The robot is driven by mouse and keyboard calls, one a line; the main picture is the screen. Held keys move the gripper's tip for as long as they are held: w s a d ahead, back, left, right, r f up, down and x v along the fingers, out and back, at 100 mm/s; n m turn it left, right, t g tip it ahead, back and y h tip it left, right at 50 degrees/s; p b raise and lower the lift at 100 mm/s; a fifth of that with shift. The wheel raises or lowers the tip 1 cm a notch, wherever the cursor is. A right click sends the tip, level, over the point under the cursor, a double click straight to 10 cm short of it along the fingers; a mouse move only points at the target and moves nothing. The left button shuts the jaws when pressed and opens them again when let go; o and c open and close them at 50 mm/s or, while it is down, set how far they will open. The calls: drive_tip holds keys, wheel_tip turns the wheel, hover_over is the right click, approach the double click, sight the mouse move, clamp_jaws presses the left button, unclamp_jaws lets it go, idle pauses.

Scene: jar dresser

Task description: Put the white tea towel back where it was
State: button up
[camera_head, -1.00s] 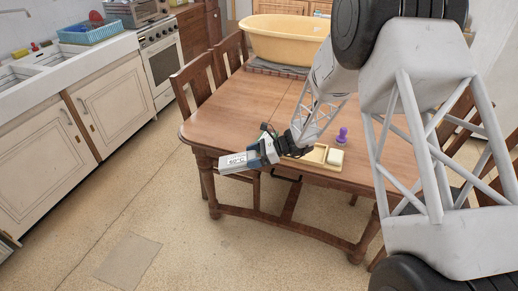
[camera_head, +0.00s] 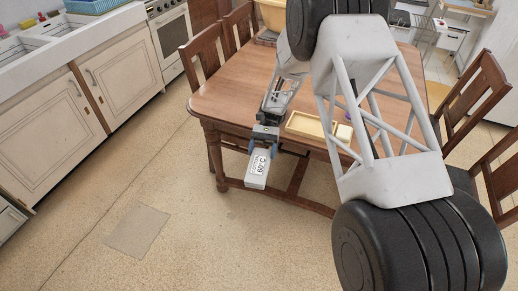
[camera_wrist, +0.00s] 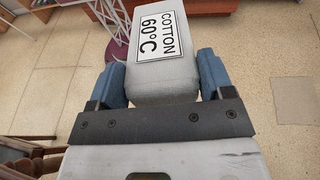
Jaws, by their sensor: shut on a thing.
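The white tea towel (camera_head: 258,170) is a pale, block-shaped bundle with a label reading "COTTON 60°C". My gripper (camera_head: 264,147) is shut on it, with the towel's far end sticking out beyond the fingers. They are in the air at the near edge of the wooden table, over the floor in the head view. In the wrist view the towel (camera_wrist: 160,80) sits between the two blue fingers of my gripper (camera_wrist: 162,75), label facing the camera. No place marked for the towel can be told from these frames.
The wooden table (camera_head: 235,100) holds a shallow yellow tray (camera_head: 308,124) and a small cream block (camera_head: 344,132), right of my gripper. A yellow tub (camera_head: 270,15) is partly hidden. Chairs (camera_head: 199,55) stand around. Sink cupboards (camera_head: 120,60) line the left; open floor lies between.

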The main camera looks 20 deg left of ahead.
drive_tip(key=n+h, duration=0.1)
drive_tip(key=h, duration=0.1)
drive_tip(key=n, duration=0.1)
drive_tip(key=shift+w+d+n+t+h, duration=0.25)
drive_tip(key=shift+n+t+h, duration=0.05)
drive_tip(key=shift+t+h, duration=0.1)
drive_tip(key=n+h, duration=0.1)
drive_tip(key=n+t+h, duration=0.1)
drive_tip(key=shift+w+d+r+h, duration=0.2)
drive_tip(key=shift+w+h, duration=0.1)
drive_tip(key=shift+w, duration=0.1)
drive_tip(key=w+a+r+n+t+h, duration=0.35)
drive_tip(key=w+n+t, duration=0.25)
drive_tip(key=n+t, duration=0.4)
drive_tip(key=w+a+r+n+t+h, duration=0.2)
drive_tip(key=w+r+n+t, duration=0.2)
drive_tip(key=w+n+t, duration=0.5)
drive_tip(key=w+a+f+n+t+y, duration=0.2)
drive_tip(key=w+a+n+t+y, duration=0.1)
drive_tip(key=a+n+t+y, duration=0.7)
drive_tip(key=shift+w+f+n+y, duration=0.2)
drive_tip(key=shift+n+y, duration=0.1)
drive_tip(key=shift+y, duration=1.45)
drive_tip(key=shift+a, duration=0.1)
drive_tip(key=shift+f, duration=0.15)
